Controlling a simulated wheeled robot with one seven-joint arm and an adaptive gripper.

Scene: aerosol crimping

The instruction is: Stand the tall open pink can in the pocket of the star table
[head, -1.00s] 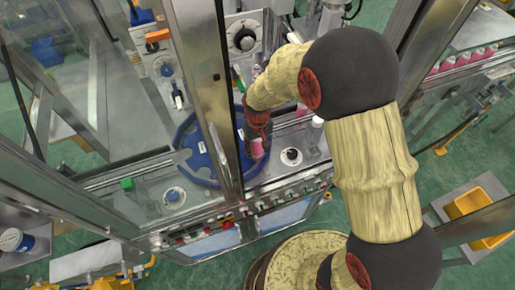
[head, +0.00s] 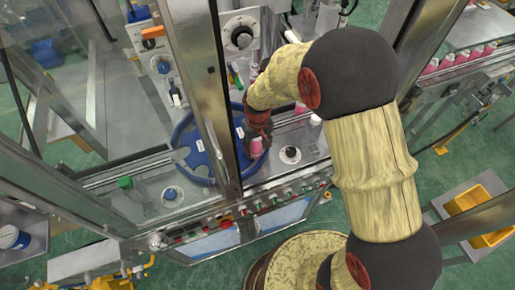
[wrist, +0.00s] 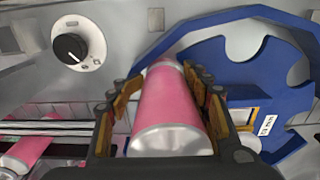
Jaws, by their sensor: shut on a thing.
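The pink can (wrist: 168,105) is held between the two fingers of my gripper (wrist: 165,95) in the wrist view, its silvery end towards the camera. In the head view the can (head: 257,146) shows small below my gripper (head: 258,128), over the right edge of the star table. The blue star table (head: 187,140) has rounded pockets cut in its rim, which also show in the wrist view (wrist: 268,62). The can's far end is near the blue rim. I cannot tell whether it touches the table or sits within a pocket.
A metal frame post (head: 212,90) stands in front of the star table. A black knob (wrist: 70,48) is on a grey panel. Several pink cans (head: 470,55) stand on a conveyor at the right. A button panel (head: 250,208) runs along the front edge.

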